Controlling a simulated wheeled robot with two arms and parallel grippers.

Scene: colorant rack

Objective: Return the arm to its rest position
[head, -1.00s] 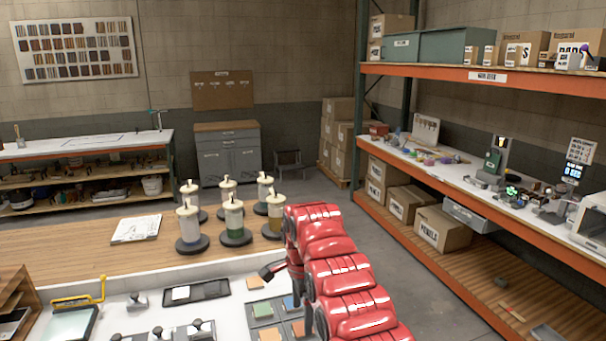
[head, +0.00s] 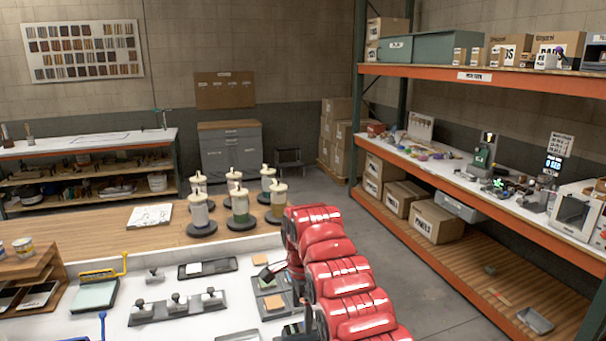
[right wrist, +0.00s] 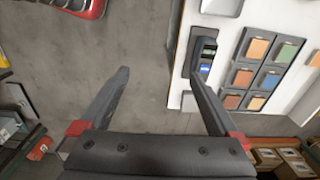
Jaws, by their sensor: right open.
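My right arm is red and reaches in from the bottom right of the head view. Grey floor lies behind the fingers. My left gripper is not in view.
A swatch tray (right wrist: 234,74) with several coloured tiles lies on the white table edge beside one finger. Several colorant canisters (head: 239,203) stand on the wooden counter. An orange shelf rack (head: 430,176) stands right. Open floor (head: 400,265) lies between.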

